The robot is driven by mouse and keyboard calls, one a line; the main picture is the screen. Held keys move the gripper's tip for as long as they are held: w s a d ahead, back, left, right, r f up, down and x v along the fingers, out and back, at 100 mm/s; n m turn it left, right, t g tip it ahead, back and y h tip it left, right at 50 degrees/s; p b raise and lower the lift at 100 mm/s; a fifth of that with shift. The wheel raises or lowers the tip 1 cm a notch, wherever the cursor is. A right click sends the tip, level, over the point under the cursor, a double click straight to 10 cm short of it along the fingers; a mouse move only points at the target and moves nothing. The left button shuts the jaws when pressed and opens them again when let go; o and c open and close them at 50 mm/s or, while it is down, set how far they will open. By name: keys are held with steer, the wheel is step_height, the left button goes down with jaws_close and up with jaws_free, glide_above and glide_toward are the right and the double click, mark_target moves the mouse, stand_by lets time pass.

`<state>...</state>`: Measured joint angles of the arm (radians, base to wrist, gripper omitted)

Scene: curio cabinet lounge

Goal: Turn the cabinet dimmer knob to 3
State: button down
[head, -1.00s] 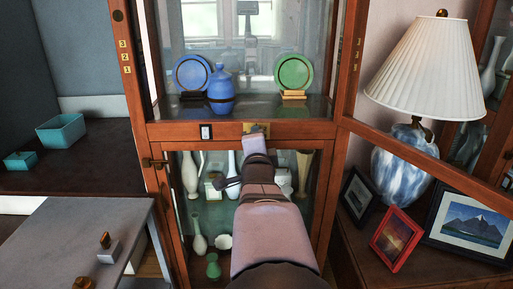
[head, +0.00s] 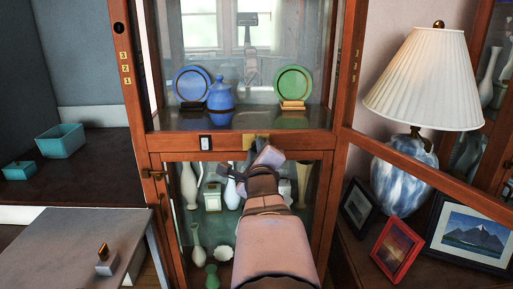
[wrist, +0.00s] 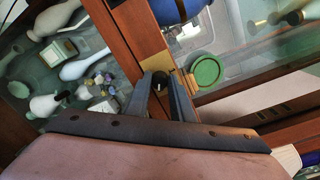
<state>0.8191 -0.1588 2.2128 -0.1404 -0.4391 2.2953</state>
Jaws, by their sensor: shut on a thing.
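The dimmer knob (wrist: 158,85) is small, dark and round with a pale mark. It sits at a brass plate (wrist: 152,68) on the cabinet's wooden crossrail. The plate also shows in the head view (head: 256,142), with the knob hidden behind my gripper (head: 262,150). In the wrist view my gripper (wrist: 161,80) has one finger on each side of the knob and is shut on it. My wrist is tilted in the head view. I cannot read a scale or the knob's setting.
The glass-fronted cabinet holds a blue plate (head: 191,83), a blue jar (head: 220,94) and a green plate (head: 293,82) above, with pale vases below. A lamp (head: 425,80) and picture frames stand at right. A grey table (head: 70,245) is at lower left.

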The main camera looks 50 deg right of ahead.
stand_by(0.3)
steer(key=c, duration=1.5)
jaws_free()
steer(key=shift+c, duration=0.2)
steer(key=shift+s+a, duration=0.15)
steer(key=p+v, duration=0.6)
steer(key=v, duration=0.1)
